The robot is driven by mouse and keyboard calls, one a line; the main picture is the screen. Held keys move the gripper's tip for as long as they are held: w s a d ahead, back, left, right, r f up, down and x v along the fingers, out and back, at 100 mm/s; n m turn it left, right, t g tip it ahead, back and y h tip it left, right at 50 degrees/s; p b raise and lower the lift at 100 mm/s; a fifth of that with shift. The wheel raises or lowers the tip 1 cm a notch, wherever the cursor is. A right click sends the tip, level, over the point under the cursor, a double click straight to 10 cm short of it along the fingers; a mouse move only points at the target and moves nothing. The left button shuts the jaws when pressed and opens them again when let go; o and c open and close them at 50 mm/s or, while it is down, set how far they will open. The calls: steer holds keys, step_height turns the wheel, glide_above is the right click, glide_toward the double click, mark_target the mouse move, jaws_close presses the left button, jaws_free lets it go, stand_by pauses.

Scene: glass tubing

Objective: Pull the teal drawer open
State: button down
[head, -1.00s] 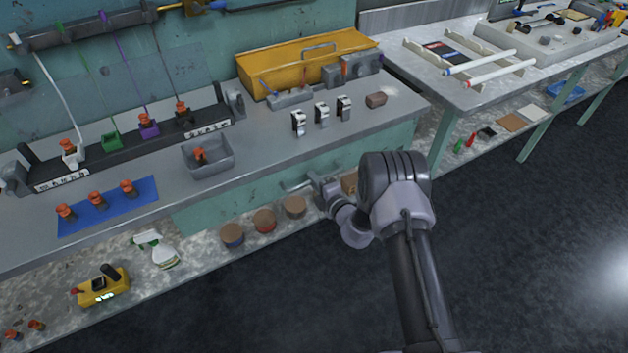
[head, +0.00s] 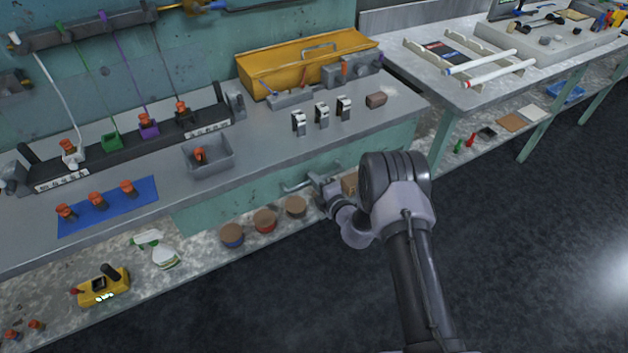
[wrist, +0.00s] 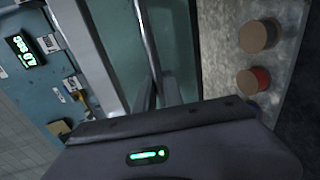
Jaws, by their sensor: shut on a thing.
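The teal drawer (head: 238,201) is in the bench front, below the grey worktop, in the head view. Its front looks about flush with the bench; any small gap cannot be made out. Its metal bar handle (head: 294,187) sticks out from the front. My gripper (head: 312,182) is at the right part of this handle, shut on it. In the wrist view the handle (wrist: 146,35) runs down between the two fingers of my gripper (wrist: 157,92), with the teal drawer front (wrist: 118,40) behind it. The fingertips are partly hidden by the gripper body.
Several round jars (head: 264,221) stand on the low shelf below the drawer. A grey bin (head: 208,154) and a yellow toolbox (head: 306,62) are on the worktop. A second table (head: 480,92) stands at the right. The dark floor (head: 520,260) in front is clear.

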steer(key=f+p+v, duration=0.1)
steer(key=p+v, duration=0.1)
steer(key=v, duration=0.6)
steer(key=f+p+v, duration=0.2)
steer(key=v, duration=0.7)
steer(key=shift+s+d+f, duration=0.2)
steer(key=shift+s+d, duration=0.15)
steer(key=shift+s, duration=0.2)
steer(key=c, duration=1.5)
jaws_free()
steer(key=shift+o, duration=0.2)
